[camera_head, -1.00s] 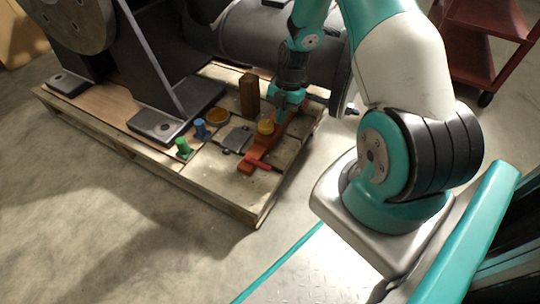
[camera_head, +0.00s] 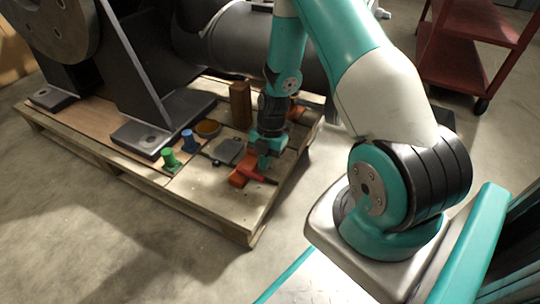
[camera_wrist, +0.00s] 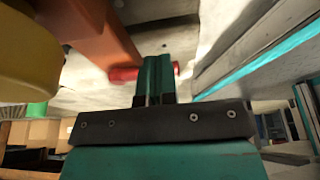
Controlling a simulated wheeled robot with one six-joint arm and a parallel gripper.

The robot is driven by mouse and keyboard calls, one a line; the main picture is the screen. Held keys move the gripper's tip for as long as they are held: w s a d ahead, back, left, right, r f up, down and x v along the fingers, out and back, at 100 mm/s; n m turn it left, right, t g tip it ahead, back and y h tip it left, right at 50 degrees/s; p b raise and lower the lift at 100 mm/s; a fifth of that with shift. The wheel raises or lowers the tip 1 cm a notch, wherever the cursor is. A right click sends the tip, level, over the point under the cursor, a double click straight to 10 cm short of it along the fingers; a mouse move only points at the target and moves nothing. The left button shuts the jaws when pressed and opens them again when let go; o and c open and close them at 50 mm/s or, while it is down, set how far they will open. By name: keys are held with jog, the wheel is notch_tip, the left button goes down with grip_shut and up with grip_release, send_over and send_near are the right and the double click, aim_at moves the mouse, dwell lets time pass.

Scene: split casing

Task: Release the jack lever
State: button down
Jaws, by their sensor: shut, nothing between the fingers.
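The jack is a low orange body (camera_head: 238,180) on the pallet, partly hidden behind my arm. Its red lever (camera_head: 262,178) sticks out to the right at the near end. My gripper (camera_head: 264,164) is low over the jack, right at the lever. In the wrist view my gripper's teal fingers (camera_wrist: 155,78) are shut together with nothing between them. The red lever (camera_wrist: 124,74) runs crosswise by the fingertips and shows on both sides of them. I cannot tell whether they touch it. The orange jack body (camera_wrist: 92,32) lies at upper left, beside a yellow round part (camera_wrist: 30,62).
The wooden pallet (camera_head: 215,205) also holds a brown block (camera_head: 240,104), a grey plate (camera_head: 228,152), an amber dish (camera_head: 207,128), and blue (camera_head: 188,141) and green (camera_head: 169,158) pegs. A big dark casing (camera_head: 240,45) stands behind. A red cart (camera_head: 455,60) is at right.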

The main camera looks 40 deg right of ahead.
jog(key=shift+s+a, duration=0.2)
jog(key=shift+a, duration=0.25)
